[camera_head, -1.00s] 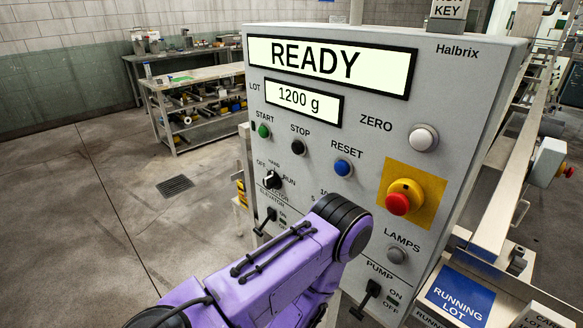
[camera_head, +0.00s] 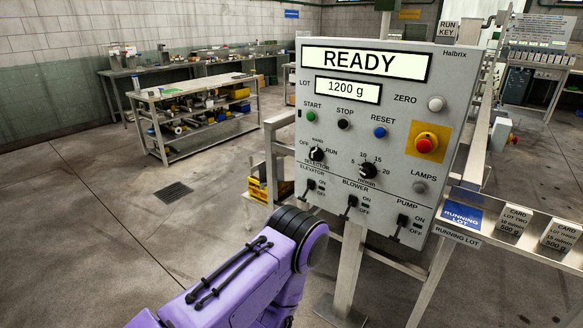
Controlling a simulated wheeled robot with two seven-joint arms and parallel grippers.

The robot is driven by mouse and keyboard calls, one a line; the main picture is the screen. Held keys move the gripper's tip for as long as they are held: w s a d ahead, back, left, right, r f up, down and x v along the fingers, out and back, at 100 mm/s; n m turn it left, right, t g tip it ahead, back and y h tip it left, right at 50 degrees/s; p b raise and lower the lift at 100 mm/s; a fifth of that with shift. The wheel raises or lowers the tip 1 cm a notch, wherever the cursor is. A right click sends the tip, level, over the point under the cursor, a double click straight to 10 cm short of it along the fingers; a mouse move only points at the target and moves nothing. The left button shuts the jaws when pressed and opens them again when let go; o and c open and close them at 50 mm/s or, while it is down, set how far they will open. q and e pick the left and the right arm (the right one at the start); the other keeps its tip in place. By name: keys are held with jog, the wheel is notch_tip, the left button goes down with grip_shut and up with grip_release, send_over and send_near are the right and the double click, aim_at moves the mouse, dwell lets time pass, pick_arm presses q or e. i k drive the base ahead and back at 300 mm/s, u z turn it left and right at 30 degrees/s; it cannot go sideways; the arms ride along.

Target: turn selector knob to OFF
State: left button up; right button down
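The selector knob (camera_head: 317,154) is a small black knob with a light mark, at the left of the grey control panel (camera_head: 455,85). The labels OFF, HAND and RUN stand around it, and SELECTOR is below. The mark is too small to tell surely which label it points to. A purple arm link of mine (camera_head: 235,280) rises from the bottom, below and left of the panel, apart from the knob in the picture. Neither gripper shows in the view.
A round dial (camera_head: 368,171) is right of the knob, with ELEVATOR (camera_head: 309,190), BLOWER (camera_head: 349,207) and PUMP (camera_head: 400,228) levers below. A red emergency button (camera_head: 427,143) is further right. A card shelf (camera_head: 470,240) juts out at right. Open floor lies left.

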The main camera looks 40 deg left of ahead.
aim_at(316, 154)
jog(key=u, duration=1.15)
jog(key=i, duration=0.1)
jog(key=z, duration=0.4)
